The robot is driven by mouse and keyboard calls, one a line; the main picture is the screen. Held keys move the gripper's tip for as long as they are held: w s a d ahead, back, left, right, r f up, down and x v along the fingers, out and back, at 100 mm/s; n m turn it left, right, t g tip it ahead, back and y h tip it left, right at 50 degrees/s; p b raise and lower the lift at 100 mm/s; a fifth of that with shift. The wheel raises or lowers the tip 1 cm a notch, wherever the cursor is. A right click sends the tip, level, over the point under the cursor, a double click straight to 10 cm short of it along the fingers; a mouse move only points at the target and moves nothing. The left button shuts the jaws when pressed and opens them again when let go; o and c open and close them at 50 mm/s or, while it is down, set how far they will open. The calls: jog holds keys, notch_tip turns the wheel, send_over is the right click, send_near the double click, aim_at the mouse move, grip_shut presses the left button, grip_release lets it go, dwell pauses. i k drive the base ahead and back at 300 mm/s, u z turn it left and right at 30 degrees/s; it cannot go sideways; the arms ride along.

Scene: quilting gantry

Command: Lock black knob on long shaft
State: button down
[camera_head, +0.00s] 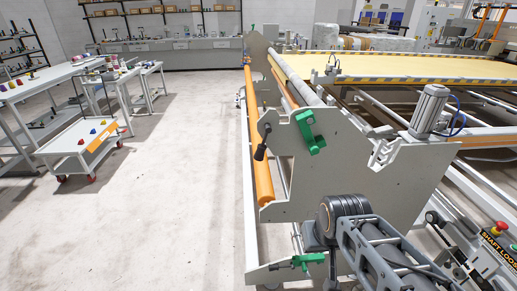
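A black knob (260,153) on a short dark lever is at the left edge of the grey end plate (350,175), beside a long orange shaft (257,120). The lever slants down to the left. Whether the knob is locked cannot be told from this view. The orange shaft runs from the near plate back to a far end plate. My gripper does not show; only my arm's dark links are seen at the bottom right, in front of the plate and right of the knob.
Green clamps (309,131) are on the plate's top, and another green clamp (295,262) is low on the frame. A red button box (496,230) stands at the right. A white cart (82,145) and tables are at the left. The floor (185,180) between is clear.

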aim_at(271, 267)
jog(key=z, duration=1.95)
jog(key=k, duration=0.95)
jog(key=u, duration=1.7)
jog(key=i, duration=0.5)
jog(key=u, duration=0.05)
